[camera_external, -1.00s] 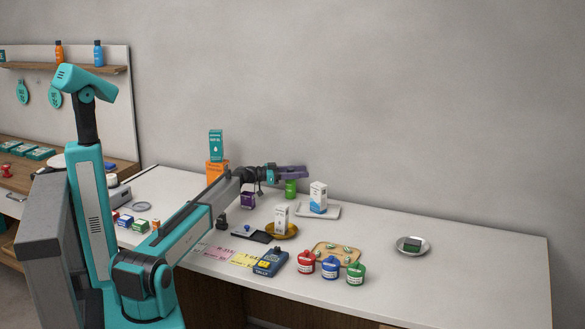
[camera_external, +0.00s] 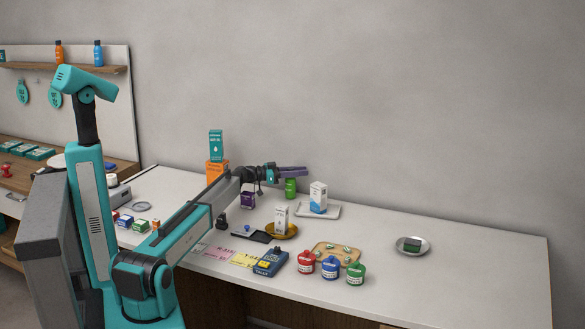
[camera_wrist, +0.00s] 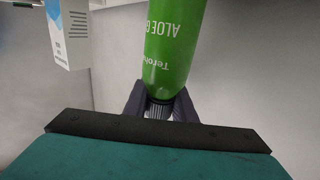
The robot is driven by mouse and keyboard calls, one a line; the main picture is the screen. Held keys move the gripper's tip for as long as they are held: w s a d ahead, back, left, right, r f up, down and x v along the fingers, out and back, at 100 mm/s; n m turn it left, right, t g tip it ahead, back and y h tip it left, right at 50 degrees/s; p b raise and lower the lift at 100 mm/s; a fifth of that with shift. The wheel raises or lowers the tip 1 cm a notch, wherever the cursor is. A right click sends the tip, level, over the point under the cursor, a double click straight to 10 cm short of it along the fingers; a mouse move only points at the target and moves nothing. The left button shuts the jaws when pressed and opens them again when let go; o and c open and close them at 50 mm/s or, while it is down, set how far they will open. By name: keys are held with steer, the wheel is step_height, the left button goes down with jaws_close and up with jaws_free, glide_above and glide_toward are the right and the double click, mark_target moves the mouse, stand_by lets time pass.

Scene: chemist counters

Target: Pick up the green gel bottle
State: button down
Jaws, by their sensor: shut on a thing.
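The green gel bottle (camera_external: 290,188) is near the back of the white counter, just below my gripper (camera_external: 298,171) in the external view. In the wrist view the green bottle (camera_wrist: 174,45) shows its "ALOE" label upside down. My gripper's dark fingers (camera_wrist: 159,105) are shut around the bottle's ribbed cap end. The bottle hangs upright under the fingers. I cannot tell for sure how far its base is above the counter.
A white-and-blue box (camera_external: 318,197) on a white tray (camera_external: 333,211) stands close to the right of the bottle. The counter's right side is mostly clear.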

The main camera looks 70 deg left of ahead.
step_height(320, 180, up, 7)
steer(key=b, duration=0.2)
steer(key=s+d+b, duration=0.2)
steer(key=s+d, duration=1.2)
stand_by(0.7)
stand_by(0.6)
